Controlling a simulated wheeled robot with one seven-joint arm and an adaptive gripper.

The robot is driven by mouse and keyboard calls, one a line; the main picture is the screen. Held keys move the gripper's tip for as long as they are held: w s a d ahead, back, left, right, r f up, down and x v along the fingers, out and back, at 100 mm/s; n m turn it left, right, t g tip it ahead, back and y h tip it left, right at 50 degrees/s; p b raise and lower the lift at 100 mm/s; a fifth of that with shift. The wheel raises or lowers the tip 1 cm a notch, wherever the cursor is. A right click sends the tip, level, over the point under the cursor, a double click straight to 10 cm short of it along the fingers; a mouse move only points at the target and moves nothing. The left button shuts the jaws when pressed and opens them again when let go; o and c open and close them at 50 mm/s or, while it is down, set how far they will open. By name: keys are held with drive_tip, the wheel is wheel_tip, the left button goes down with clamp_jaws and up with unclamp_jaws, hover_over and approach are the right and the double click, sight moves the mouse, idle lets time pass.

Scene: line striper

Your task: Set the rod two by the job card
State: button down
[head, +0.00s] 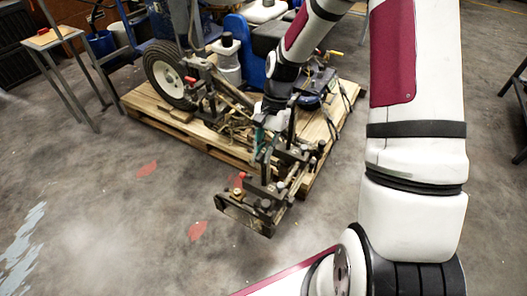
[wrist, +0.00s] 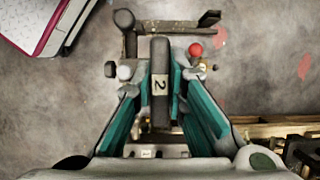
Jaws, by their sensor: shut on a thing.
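A dark upright bar with a "2" label, rod two (wrist: 160,62), stands between my teal fingers in the wrist view. My gripper (wrist: 162,90) is shut on it, one finger on each side. In the head view my gripper (head: 262,142) is at the front assembly of the line striper (head: 262,190), and the rod is hard to make out there. A red knob (wrist: 196,49) and a pale knob (wrist: 124,72) flank the rod. A small white label (wrist: 146,154) shows below, too small to read surely. I cannot make out a job card.
The line striper stands on a wooden pallet (head: 180,116), with its wheel (head: 168,76) at the left. A stool-like stand (head: 50,40) is at the far left. The concrete floor (head: 120,220) in front is clear, with red patches and pale paint marks.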

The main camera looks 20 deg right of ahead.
wheel_tip(320, 180, down, 4)
drive_tip(key=shift+f+b, duration=0.25)
drive_tip(key=shift+b, duration=0.5)
drive_tip(key=c, duration=1.6)
unclamp_jaws()
drive_tip(key=shift+r, duration=0.15)
drive_tip(key=v, duration=1)
drive_tip(key=shift+d+r, duration=0.1)
drive_tip(key=shift+r, duration=0.2)
drive_tip(key=shift+w+d+r, duration=0.15)
drive_tip(key=shift+r, duration=0.4)
